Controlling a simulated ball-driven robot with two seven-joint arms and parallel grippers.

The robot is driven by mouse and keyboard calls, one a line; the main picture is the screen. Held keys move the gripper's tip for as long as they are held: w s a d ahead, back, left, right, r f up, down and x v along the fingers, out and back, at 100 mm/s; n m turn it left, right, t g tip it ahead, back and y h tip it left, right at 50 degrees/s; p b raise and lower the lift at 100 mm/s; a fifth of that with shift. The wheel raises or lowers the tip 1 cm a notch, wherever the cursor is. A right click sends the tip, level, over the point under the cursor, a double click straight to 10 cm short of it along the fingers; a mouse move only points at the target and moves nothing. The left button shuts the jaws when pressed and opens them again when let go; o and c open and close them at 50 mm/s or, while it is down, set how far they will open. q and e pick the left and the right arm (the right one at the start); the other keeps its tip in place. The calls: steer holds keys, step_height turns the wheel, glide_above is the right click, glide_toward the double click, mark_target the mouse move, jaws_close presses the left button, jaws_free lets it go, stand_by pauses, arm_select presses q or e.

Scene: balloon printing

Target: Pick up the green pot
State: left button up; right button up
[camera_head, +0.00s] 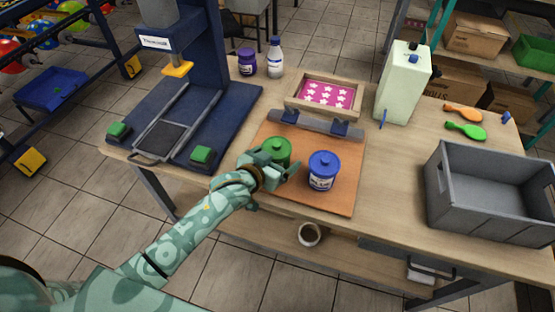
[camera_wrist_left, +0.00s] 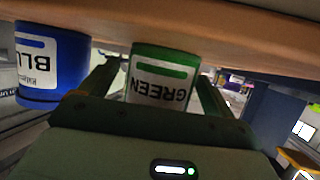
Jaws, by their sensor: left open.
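The green pot (camera_head: 279,151) stands on an orange-brown board (camera_head: 338,197) on the table, partly hidden behind my left gripper in the head view. In the left wrist view the green pot (camera_wrist_left: 163,75) shows upside down with its GREEN label, between the two open fingers. My left gripper (camera_head: 285,171) is open around or just in front of the pot; I cannot tell whether the fingers touch it. The blue pot (camera_head: 322,172) stands to the right on the same board, and it also shows in the left wrist view (camera_wrist_left: 50,65). My right gripper is not in view.
A screen frame with pink star print (camera_head: 327,93) is behind the pots. A dark blue press (camera_head: 190,115) stands left.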

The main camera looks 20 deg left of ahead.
arm_select(q)
steer(key=c, duration=1.2)
steer(key=shift+r, duration=0.1)
